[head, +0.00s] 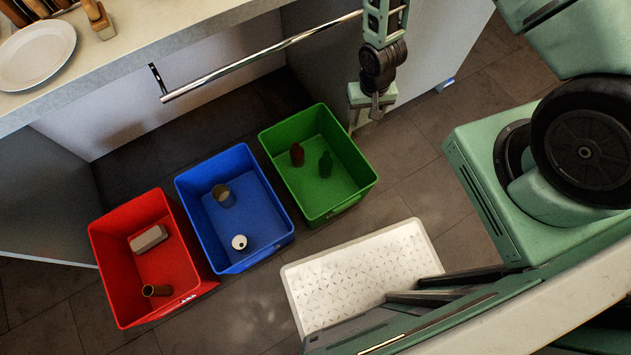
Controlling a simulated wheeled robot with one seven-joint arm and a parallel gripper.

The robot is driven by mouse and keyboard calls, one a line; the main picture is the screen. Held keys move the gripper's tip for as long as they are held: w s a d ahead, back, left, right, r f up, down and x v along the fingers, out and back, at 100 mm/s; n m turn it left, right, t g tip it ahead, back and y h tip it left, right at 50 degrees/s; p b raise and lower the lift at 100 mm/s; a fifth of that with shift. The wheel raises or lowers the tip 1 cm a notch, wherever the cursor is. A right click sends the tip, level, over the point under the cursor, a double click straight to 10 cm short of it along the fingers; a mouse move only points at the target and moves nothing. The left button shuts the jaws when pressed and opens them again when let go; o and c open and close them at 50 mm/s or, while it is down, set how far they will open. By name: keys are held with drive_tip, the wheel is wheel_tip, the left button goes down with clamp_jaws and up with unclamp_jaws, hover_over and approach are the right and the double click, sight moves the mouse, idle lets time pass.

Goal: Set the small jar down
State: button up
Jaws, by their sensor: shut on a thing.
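My gripper (375,108) hangs at the upper middle of the head view, right of the green bin (345,198) and in front of the grey cabinet. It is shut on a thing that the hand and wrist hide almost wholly. I take it to be the small jar, but its shape and colour cannot be made out. The gripper is apart from the bins. A clear jar-like container with a brownish tint (223,195) lies in the blue bin (283,238), with a white-topped can (239,242) near it.
The red bin (105,275) holds a grey block (149,239) and a brown cup (157,290). The green bin holds a red bottle (297,155) and a green one (325,165). A counter with a rail (260,57) borders the back.

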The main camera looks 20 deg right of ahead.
drive_tip(key=s+a+f+m+b, duration=0.1)
drive_tip(key=a+f+m+b, duration=0.1)
drive_tip(key=f+b, duration=1.3)
drive_tip(key=s+a+f+m+b, duration=0.1)
drive_tip(key=a+f+b, duration=0.3)
drive_tip(key=f+b, duration=1.2)
drive_tip(key=a+f+m+b, duration=0.2)
drive_tip(key=f+m+b, duration=0.1)
drive_tip(key=f+b, duration=1.2)
drive_tip(key=shift+s+a+f+m, duration=0.15)
drive_tip(key=shift+f, duration=0.45)
drive_tip(key=shift+s+a+f+m, duration=0.1)
drive_tip(key=shift+f, duration=0.55)
drive_tip(key=shift+s+a+f+m, duration=0.15)
drive_tip(key=shift+f, duration=0.45)
drive_tip(key=shift+r, duration=0.15)
drive_tip(key=o, duration=0.8)
drive_tip(key=shift+f, duration=0.2)
drive_tip(key=shift+c, duration=0.2)
drive_tip(key=o, duration=0.4)
